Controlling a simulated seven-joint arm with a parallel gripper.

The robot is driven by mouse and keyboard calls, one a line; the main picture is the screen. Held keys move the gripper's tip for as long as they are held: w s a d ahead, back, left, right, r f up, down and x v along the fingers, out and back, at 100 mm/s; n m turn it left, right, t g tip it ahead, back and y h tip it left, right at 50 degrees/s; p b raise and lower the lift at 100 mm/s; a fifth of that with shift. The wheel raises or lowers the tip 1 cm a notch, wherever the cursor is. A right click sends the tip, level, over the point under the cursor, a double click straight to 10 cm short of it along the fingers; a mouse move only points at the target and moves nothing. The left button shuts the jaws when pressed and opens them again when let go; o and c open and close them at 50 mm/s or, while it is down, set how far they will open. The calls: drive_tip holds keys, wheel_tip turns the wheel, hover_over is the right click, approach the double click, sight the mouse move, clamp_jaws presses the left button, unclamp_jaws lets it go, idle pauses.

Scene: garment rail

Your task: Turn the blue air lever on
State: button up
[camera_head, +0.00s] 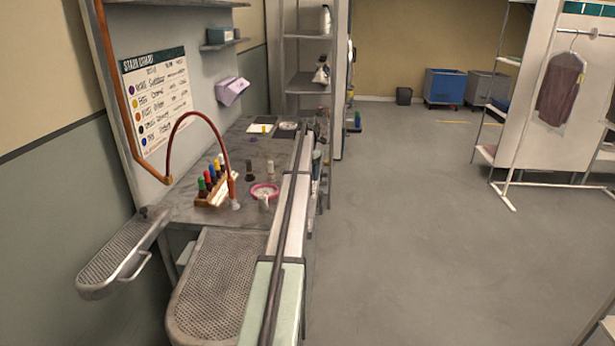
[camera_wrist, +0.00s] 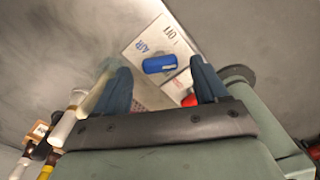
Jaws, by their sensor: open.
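The blue air lever (camera_wrist: 160,63) shows in the wrist view as a short rounded blue handle on a pale panel (camera_wrist: 150,32) lettered AIR. It lies roughly crosswise in the picture. My gripper (camera_wrist: 154,66) is open, with one dark blue finger to the left of the lever and one to the right. Gaps show between the lever and both fingers, and nothing is held. A red part (camera_wrist: 190,100) shows lower down near the right finger, partly hidden. I cannot make out the lever or my gripper in the head view.
In the head view, a grey worktop (camera_head: 225,130) carries a wooden rack (camera_head: 213,192) of colour-capped bottles, a pink dish (camera_head: 265,191) and a red curved hose (camera_head: 187,117). Perforated boards (camera_head: 215,275) stand in front. Bottles (camera_wrist: 62,128) show at the wrist view's left.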

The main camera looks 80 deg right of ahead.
drive_tip(key=shift+f, duration=0.75)
drive_tip(key=c, duration=1.1)
